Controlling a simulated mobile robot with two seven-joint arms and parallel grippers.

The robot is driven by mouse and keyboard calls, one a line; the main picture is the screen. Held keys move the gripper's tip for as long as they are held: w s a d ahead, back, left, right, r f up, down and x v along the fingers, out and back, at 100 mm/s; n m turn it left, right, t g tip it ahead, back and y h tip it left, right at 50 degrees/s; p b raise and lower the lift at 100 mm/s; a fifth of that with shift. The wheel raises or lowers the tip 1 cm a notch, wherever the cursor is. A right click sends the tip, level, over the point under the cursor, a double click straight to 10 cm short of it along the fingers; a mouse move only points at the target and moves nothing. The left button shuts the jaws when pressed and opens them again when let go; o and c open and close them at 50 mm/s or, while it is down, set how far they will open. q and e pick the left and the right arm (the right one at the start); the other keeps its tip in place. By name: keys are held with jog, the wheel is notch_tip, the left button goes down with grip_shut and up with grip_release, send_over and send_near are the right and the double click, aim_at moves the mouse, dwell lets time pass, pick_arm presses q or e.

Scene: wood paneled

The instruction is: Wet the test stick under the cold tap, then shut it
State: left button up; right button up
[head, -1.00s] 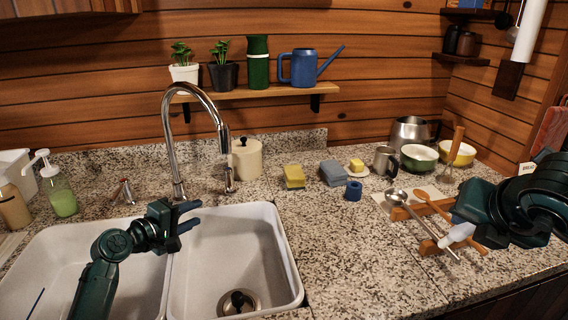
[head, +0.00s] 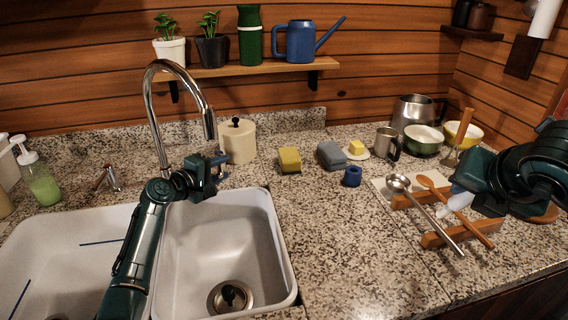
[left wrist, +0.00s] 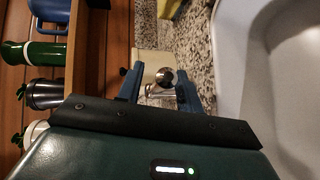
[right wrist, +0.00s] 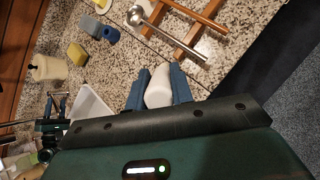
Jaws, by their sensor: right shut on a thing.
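The chrome gooseneck tap (head: 155,120) stands behind the sink, with no water seen running from it. My left gripper (head: 220,170) is at the tap's right side and hides the lever there in the head view. In the left wrist view its fingers are open, with a chrome knob-like part (left wrist: 163,78) between or just beyond them; contact cannot be told. My right gripper (head: 456,196) is shut on a white, blunt stick (head: 461,202), seen also in the right wrist view (right wrist: 158,90), held above the counter at the right. A red-marked lever (head: 106,177) is left of the tap.
The double sink (head: 283,250) is below the tap; thin dark sticks (head: 100,242) lie in its left basin. A ladle (head: 425,210) and wooden spoon (head: 465,218) rest on a wooden rack (head: 440,238). A canister (head: 240,145) and yellow sponge (head: 289,160) stand behind.

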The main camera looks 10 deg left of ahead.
pick_arm(q)
jog(key=shift+x, duration=0.95)
jog(key=shift+c, duration=0.6)
grip_shut()
